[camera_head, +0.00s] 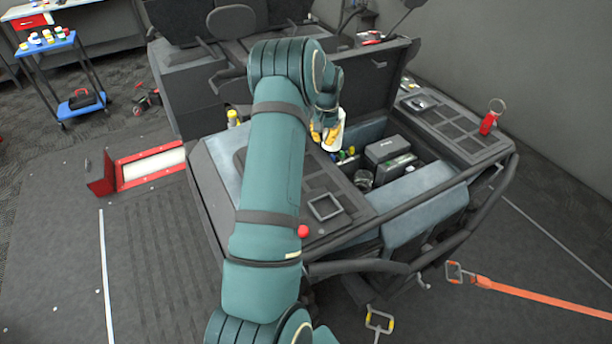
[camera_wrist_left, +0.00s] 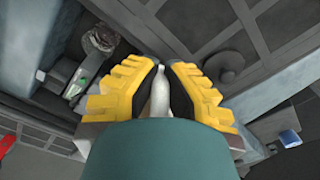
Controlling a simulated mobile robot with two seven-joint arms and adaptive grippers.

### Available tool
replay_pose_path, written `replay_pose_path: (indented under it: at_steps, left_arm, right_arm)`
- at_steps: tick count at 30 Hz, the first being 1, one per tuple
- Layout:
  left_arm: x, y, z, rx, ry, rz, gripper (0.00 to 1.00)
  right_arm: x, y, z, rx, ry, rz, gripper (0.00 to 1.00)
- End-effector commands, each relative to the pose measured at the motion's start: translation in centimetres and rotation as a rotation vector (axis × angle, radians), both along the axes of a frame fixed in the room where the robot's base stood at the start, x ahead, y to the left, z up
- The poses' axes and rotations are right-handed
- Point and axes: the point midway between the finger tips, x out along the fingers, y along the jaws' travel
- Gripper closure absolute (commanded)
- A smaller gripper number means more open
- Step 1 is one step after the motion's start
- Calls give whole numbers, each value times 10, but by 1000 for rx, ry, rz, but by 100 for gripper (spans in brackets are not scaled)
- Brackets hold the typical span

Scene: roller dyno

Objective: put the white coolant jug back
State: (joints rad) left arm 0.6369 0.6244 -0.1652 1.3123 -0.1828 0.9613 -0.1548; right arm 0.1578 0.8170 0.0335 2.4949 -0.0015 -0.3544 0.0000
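My left gripper (camera_head: 325,134) has yellow fingers and is over the back left part of the vehicle's open bay. Its fingers are closed around the white coolant jug (camera_head: 338,136), which is partly hidden by the fingers and arm in the head view. In the left wrist view the jug's narrow white top (camera_wrist_left: 160,95) shows between the two yellow fingers of the gripper (camera_wrist_left: 162,82). The rest of the jug is hidden there. I cannot tell whether the jug touches the bay. My right gripper is not in view.
The bay holds a dark grey box (camera_head: 386,151) and a dark round cup (camera_head: 363,180). A black tube frame (camera_head: 440,258) rings the near edge. A yellow-topped bottle (camera_head: 233,118) stands left of my arm.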

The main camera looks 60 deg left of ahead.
Motion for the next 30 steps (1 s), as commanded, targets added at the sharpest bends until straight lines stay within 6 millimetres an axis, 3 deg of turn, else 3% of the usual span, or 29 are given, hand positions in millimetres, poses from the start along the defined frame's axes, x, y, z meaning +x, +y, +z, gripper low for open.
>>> replay_pose_path:
  at_steps: [8, 12, 18, 26, 30]
  left_arm:
    - [-72, 8, 31, -1, -31, 88, 100]
    - [-114, 2, 48, 9, -44, 128, 100]
    - [-161, -14, 65, 31, -52, 168, 100]
    - [-190, -29, 73, 49, -51, 189, 100]
    - [-192, -32, 58, 49, -48, 190, 100]
  right_arm:
    - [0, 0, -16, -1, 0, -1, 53]
    - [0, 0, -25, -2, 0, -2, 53]
    - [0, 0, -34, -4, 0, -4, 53]
    - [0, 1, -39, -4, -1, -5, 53]
    - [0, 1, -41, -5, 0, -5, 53]
